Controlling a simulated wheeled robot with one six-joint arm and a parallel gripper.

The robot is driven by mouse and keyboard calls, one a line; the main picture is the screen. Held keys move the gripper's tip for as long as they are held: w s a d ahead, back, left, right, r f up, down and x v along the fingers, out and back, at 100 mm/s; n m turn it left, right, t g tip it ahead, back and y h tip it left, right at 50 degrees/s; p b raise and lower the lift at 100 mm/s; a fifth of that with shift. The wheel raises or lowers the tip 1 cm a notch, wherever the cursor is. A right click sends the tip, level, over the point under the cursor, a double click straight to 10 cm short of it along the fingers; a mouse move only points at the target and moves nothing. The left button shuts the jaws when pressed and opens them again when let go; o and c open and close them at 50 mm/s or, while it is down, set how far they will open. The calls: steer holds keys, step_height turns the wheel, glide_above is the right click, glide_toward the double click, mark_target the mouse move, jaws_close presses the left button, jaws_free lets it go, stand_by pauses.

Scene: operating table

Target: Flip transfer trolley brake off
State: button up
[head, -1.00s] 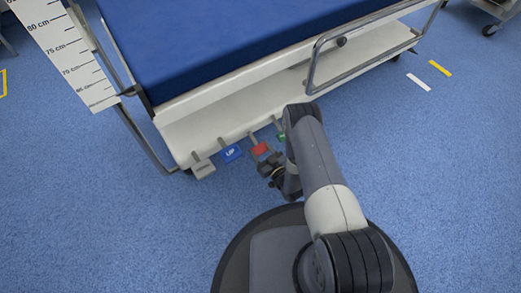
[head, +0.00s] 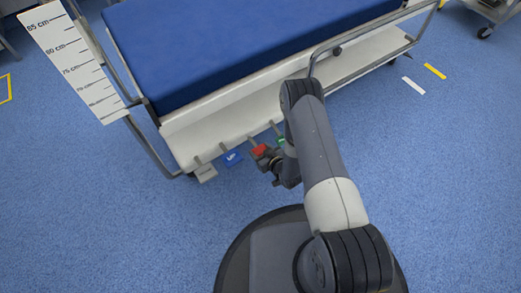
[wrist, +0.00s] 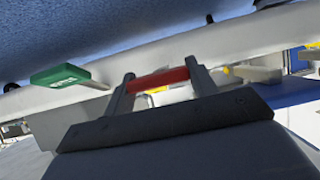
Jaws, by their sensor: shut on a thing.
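The transfer trolley (head: 215,122) has a blue mattress and a pale lower frame. Along its near edge is a row of foot pedals: grey, blue marked "UP", red and green. My gripper (head: 266,158) is at the red pedal (head: 259,150), coming from the floor side. In the wrist view the red pedal (wrist: 160,79) lies crosswise between my two fingers, which are shut on it. The green pedal (wrist: 60,75) is to the left there, apart from the fingers. My arm partly hides the trolley edge right of the green pedal in the head view.
The blue pedal (head: 232,157) and grey pedal (head: 205,172) stick out left of my gripper. A height scale (head: 75,60) stands at upper left. A metal side rail (head: 330,42) is at the trolley's right. The blue floor in front is clear.

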steer(key=o, duration=1.4)
steer(key=p+v, duration=0.3)
steer(key=v, duration=0.7)
steer(key=shift+s+d+r+p, duration=0.2)
steer(key=shift+s+d+p, duration=0.05)
steer(key=shift+s+p, duration=0.05)
